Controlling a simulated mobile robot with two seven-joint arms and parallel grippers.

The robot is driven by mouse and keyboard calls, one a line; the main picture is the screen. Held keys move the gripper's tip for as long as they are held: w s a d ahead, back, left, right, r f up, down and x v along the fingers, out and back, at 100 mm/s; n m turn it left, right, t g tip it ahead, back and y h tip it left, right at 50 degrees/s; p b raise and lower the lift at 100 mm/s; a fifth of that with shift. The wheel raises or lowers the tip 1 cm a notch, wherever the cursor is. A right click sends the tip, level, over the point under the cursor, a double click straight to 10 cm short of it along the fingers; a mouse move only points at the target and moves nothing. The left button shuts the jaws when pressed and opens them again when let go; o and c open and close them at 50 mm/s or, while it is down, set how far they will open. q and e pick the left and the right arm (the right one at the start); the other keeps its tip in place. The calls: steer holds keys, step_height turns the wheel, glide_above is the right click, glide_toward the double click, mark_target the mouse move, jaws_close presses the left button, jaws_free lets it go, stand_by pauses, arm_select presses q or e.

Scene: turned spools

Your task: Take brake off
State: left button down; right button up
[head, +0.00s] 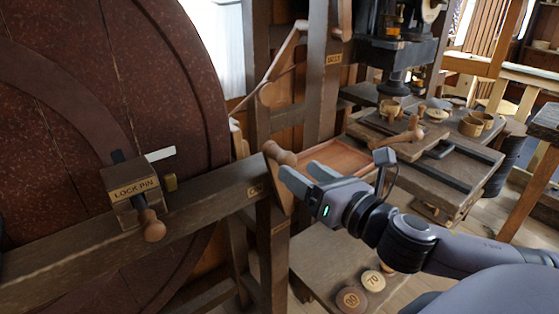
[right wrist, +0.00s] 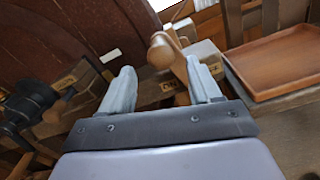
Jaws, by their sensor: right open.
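A wooden lever with a rounded knob (head: 279,153), which looks like the brake handle, stands at the end of the dark beam beside the big wheel. Its knob also shows in the right wrist view (right wrist: 160,52). In the right wrist view the knob and shaft appear between the two fingers (right wrist: 160,68); contact cannot be told. My left gripper is not in view.
The large dark red wheel (head: 80,90) fills the left. A lock pin block (head: 132,190) with a wooden knob sits on the beam. An empty wooden tray (head: 338,155) lies right of the lever. Round numbered discs (head: 352,299) lie on a lower shelf. A workbench (head: 450,170) stands at right.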

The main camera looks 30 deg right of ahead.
mark_target(291, 165)
steer(key=shift+w+a+b, duration=0.15)
steer(key=shift+w+b, duration=1.65)
steer(key=shift+w, duration=0.4)
steer(key=shift+w+a, duration=0.1)
steer(key=shift+w, duration=1.1)
steer(key=shift+c, duration=0.4)
jaws_close()
